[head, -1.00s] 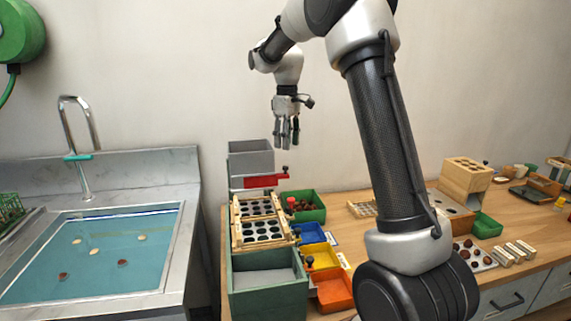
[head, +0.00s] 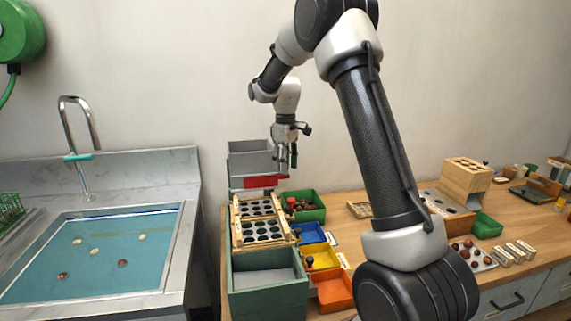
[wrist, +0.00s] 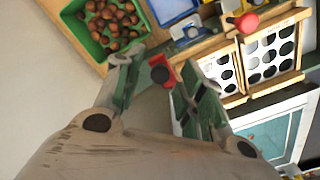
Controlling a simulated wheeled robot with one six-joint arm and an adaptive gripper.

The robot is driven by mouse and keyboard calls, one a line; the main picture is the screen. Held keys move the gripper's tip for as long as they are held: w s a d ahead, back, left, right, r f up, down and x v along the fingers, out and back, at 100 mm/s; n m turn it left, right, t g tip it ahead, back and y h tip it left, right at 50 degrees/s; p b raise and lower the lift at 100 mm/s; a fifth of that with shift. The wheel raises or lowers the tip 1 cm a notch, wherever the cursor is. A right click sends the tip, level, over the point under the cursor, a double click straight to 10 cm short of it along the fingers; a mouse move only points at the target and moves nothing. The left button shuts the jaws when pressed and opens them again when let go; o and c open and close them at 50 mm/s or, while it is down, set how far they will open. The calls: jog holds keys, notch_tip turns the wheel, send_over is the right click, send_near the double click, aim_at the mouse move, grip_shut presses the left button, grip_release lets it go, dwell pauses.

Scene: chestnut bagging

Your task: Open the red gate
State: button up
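The red gate (head: 262,181) is a red bar across the front of the grey hopper (head: 250,147), behind the wooden sorting racks. My gripper (head: 288,167) is at the right end of this bar, pointing down. In the wrist view, my gripper (wrist: 158,72) has its two green-padded fingers apart, with a small red-and-black knob (wrist: 160,73) showing between the fingertips. I cannot tell whether the fingers touch it. In the head view the gripper hides the knob.
A green bin of chestnuts (head: 320,208) stands right beside the gate. Blue (head: 312,232), yellow (head: 324,259) and orange (head: 335,292) bins line the racks (head: 237,232). A water-filled sink (head: 100,250) is at left. The wall rises close behind.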

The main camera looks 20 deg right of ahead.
grip_shut()
jog(key=d, duration=0.2)
jog(key=s+d, duration=0.1)
jog(key=d, duration=0.1)
jog(key=shift+d, duration=0.4)
jog(key=shift+o, duration=0.8)
grip_release()
jog(key=shift+r, duration=0.15)
